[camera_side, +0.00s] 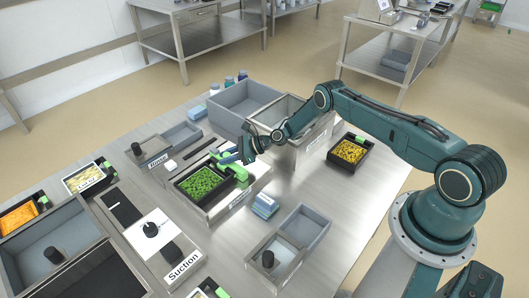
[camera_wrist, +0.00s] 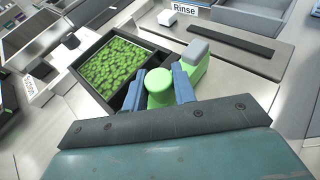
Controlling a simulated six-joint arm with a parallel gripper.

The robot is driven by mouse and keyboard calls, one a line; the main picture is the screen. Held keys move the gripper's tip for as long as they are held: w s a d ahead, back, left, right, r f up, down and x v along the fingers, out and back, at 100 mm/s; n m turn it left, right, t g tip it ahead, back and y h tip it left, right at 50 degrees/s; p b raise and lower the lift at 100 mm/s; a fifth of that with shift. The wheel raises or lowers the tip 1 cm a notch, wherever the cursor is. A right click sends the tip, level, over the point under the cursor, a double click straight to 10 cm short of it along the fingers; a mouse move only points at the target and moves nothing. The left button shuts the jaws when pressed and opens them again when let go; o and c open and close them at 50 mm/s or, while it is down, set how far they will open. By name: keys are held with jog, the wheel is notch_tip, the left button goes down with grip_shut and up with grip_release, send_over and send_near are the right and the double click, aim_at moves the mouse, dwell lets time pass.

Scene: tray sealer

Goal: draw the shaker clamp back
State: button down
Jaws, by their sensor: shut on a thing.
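The shaker clamp (camera_side: 241,173) is bright green and stands at the right edge of a black tray (camera_side: 180,188) holding green pieces. In the wrist view its round green knob (camera_wrist: 158,82) sits between the two blue fingers of my gripper (camera_wrist: 160,94). A green body with a grey block (camera_wrist: 196,50) on it extends beyond the knob. My gripper (camera_side: 229,158) is shut on the knob. The tray (camera_wrist: 127,101) lies just left of the knob in the wrist view; whether the clamp touches its rim I cannot tell.
A Rinse station (camera_side: 158,162) and a dark strip (camera_side: 200,148) lie behind the tray. Large grey bins (camera_side: 240,103) stand behind my gripper. A blue sponge (camera_side: 265,205) and a divided grey bin (camera_side: 303,232) are in front. Bare table shows around the sponge.

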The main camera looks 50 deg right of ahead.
jog(key=d, duration=0.4)
jog(key=shift+d, duration=0.35)
jog(key=c, duration=1.1)
grip_release()
jog(key=shift+c, duration=0.2)
